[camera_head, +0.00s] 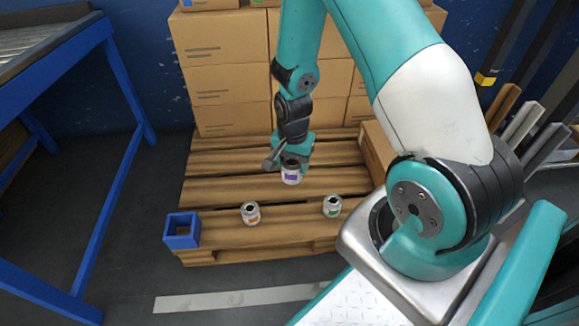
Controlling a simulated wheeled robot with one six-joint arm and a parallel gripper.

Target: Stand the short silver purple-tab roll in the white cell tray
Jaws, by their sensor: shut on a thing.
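My gripper (287,160) is shut on a silver roll with a purple tab (291,175), held upright over the wooden pallet. Its dark, open top shows just below the gripper. Whether its base touches the boards is unclear. A square, open-topped blue holder (181,241) stands at the pallet's front left corner, to the left of and nearer than the held roll. I see no white cell tray in this view.
Stacked cartons (230,100) close the back, and one carton (376,155) stands right. A blue-framed table (95,150) is left.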

